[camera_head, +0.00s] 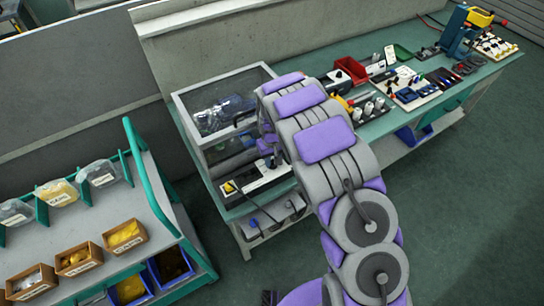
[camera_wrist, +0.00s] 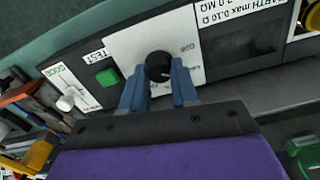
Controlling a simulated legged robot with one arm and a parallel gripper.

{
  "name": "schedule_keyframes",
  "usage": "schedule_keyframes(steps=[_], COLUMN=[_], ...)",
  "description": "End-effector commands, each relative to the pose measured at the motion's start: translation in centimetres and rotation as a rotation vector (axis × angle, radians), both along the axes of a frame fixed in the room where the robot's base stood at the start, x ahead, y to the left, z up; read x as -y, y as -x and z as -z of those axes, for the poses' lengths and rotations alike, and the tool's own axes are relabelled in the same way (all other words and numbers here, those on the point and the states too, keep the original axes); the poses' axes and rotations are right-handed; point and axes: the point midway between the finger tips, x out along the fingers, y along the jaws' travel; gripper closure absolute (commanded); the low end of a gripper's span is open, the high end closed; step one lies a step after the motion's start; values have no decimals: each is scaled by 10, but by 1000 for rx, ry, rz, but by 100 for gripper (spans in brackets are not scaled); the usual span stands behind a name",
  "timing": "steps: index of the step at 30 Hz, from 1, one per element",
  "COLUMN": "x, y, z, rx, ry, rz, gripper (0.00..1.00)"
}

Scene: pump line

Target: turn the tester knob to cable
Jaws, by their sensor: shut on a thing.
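The tester knob (camera_wrist: 158,66) is round and black, on a pale plate (camera_wrist: 125,45) of the dark tester in the wrist view. My gripper (camera_wrist: 159,86) has its two blue fingers shut on the knob, one on each side. Small markings stand to the right of the knob, too small and upside down to read surely. A light mark shows near the knob's lower right edge; I cannot tell which setting it points at. In the head view the tester (camera_head: 262,182) sits at the front of the clear-walled cabinet, and my arm hides the knob.
A white EARTH label (camera_wrist: 238,18) is at right. A red bin (camera_head: 350,70) and tools fill the bench beyond my arm. Floor is clear at right.

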Motion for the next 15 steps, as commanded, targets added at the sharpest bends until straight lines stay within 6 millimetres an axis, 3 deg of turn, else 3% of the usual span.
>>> schedule_keyframes(steps=[15], x=[-1], y=[1], z=[-1], rx=[0], ry=[2], rz=[490], gripper=[100])
